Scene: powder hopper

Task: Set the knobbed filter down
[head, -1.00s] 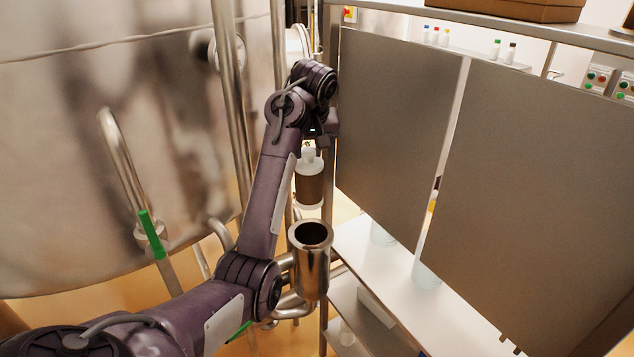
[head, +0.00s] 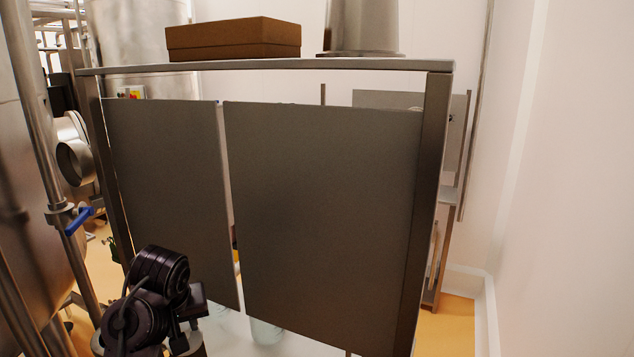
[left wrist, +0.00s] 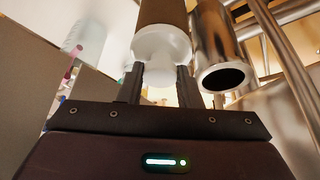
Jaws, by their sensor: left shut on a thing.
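The knobbed filter (left wrist: 164,42) shows in the left wrist view, with a white end, a white knob and a brown body. My left gripper (left wrist: 159,84) is shut on its knob, with one dark finger on each side. The filter's far end is cut off by the top of that view. In the head view, only my left wrist and forearm show clearly at the lower left. The filter cannot be made out there. My right gripper is in neither view.
A shiny steel tube with a dark open end (left wrist: 222,76) is close right of the filter. Two large grey panels (head: 320,200) front a metal frame with a brown box (head: 233,39) on top. Pipes and a steel tank stand at left.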

